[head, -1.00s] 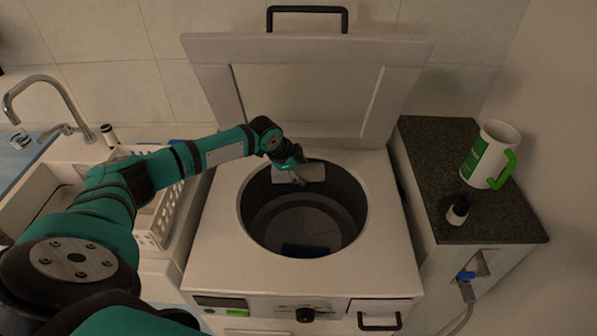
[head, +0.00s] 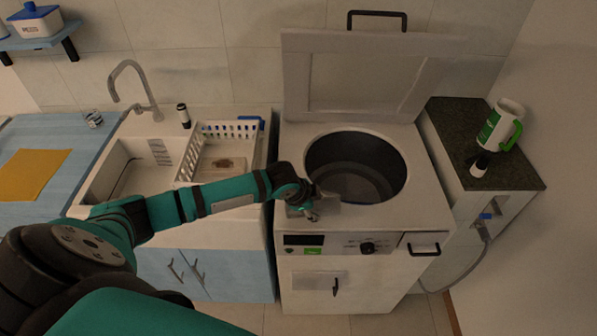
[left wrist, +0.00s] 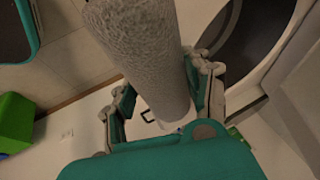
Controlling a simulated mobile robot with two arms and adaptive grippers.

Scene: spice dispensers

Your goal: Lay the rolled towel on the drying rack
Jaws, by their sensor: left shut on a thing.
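The rolled towel (left wrist: 140,50) is a thick grey-white textured roll, large in the left wrist view. My left gripper (left wrist: 163,100) is shut on it, with fingers on both sides. In the head view the gripper (head: 306,211) is over the front left of the washer top, and the towel (head: 324,203) is a small greyish shape beside it, partly hidden. The drying rack appears to be the white slotted rack (head: 233,129) at the right side of the sink, left of the gripper. My right gripper is not in view.
The top-loading washer (head: 430,205) has its lid (head: 350,80) up and its drum open. A tall faucet (head: 135,85) and a dark bottle (head: 184,115) stand behind the sink. A dark counter (head: 515,170) at right holds a white-green jug (head: 503,120) and a small bottle.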

